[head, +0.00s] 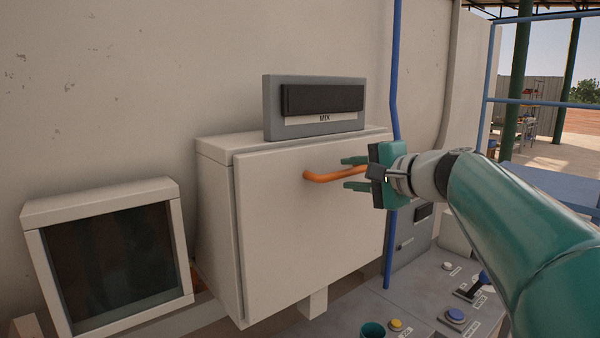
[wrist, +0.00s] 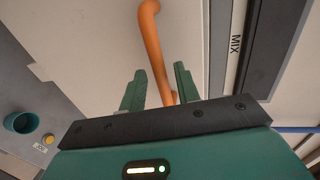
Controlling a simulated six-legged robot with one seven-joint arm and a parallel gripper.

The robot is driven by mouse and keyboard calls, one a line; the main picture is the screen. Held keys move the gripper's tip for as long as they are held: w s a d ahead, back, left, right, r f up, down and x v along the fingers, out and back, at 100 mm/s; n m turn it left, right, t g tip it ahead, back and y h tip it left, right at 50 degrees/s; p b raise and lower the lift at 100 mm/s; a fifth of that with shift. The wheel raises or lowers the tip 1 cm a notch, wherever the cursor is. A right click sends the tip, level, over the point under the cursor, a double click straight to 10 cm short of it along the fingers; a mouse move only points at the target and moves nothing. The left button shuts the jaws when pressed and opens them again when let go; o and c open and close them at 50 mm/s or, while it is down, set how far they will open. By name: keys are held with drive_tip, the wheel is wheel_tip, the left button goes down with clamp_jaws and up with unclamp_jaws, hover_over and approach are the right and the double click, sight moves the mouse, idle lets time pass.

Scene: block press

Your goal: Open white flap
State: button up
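The white flap (head: 300,230) is the front door of a white wall box and looks closed. An orange handle (head: 335,174) sticks out from its upper right part. My gripper (head: 355,173) is at the right end of the handle, with one green finger above it and one below. In the wrist view the orange handle (wrist: 153,45) runs down between the two spread fingers (wrist: 158,88). Gaps show between the handle and the fingers, so my gripper is open around it. The handle's near end is hidden behind the gripper's body.
A grey display marked MIX (head: 318,105) stands on top of the box. A dark screen in a white frame (head: 115,255) is at the left. A blue pipe (head: 396,75) runs down the wall at the right. A control panel with buttons (head: 440,305) lies below right.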

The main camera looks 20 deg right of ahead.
drive_tip(key=shift+x, duration=1.25)
drive_tip(key=shift+s, duration=0.1)
drive_tip(key=shift+c, duration=0.2)
clamp_jaws()
